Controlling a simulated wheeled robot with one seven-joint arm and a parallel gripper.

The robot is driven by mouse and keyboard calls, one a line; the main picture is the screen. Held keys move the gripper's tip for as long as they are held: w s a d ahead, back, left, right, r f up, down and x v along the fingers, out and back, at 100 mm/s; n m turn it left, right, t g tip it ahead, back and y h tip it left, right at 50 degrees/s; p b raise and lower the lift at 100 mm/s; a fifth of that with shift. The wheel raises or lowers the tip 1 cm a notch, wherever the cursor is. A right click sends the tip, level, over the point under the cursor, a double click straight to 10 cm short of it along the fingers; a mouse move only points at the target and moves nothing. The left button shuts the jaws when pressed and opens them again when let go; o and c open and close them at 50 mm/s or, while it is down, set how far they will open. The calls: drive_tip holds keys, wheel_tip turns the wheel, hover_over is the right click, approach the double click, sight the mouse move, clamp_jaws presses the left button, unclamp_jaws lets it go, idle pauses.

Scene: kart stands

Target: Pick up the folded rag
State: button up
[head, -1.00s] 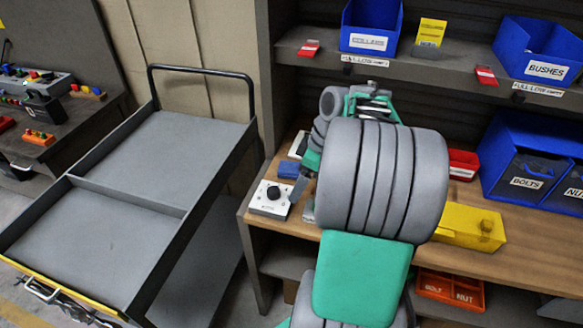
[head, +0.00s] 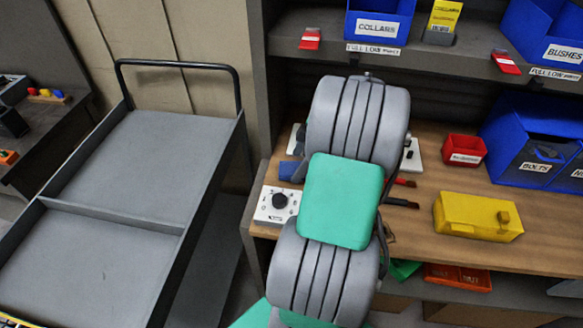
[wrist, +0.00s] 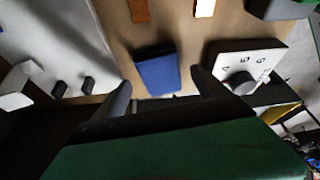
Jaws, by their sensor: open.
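The folded rag (wrist: 157,72) is a small blue folded block lying on the wooden bench top in the wrist view. In the head view only a blue part of it (head: 289,171) shows, beside my arm, which hides the rest. My gripper (wrist: 161,82) is open and empty, with one dark fingertip on each side of the rag's near end in the picture. I cannot tell whether the fingers touch it or how high above it they are. My arm hides the gripper in the head view.
A white box with a black dial (head: 278,205) stands close to the rag. A white panel with dark knobs (wrist: 60,50) lies on the rag's other side. A red bin (head: 464,150) and a yellow box (head: 478,217) stand farther right. A grey cart (head: 130,160) stands left.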

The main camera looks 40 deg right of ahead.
drive_tip(key=shift+x, duration=1.05)
drive_tip(key=shift+c, duration=0.6)
drive_tip(key=c, duration=1.3)
drive_tip(key=shift+r, duration=0.1)
drive_tip(key=shift+w+r, duration=0.1)
drive_tip(key=shift+r, duration=0.1)
wheel_tip(320, 180, up, 2)
drive_tip(key=shift+r+b, duration=0.2)
drive_tip(key=shift+b, duration=0.25)
drive_tip(key=s+a+r, duration=0.2)
drive_tip(key=s+r, duration=0.1)
drive_tip(key=s, duration=0.1)
drive_tip(key=s+a+r, duration=0.1)
drive_tip(key=s+r, duration=0.2)
drive_tip(key=s, duration=0.1)
drive_tip(key=s+a+r, duration=0.2)
drive_tip(key=s+r, duration=0.2)
drive_tip(key=s, duration=0.1)
drive_tip(key=shift+a+b, duration=0.35)
drive_tip(key=shift+b, duration=0.05)
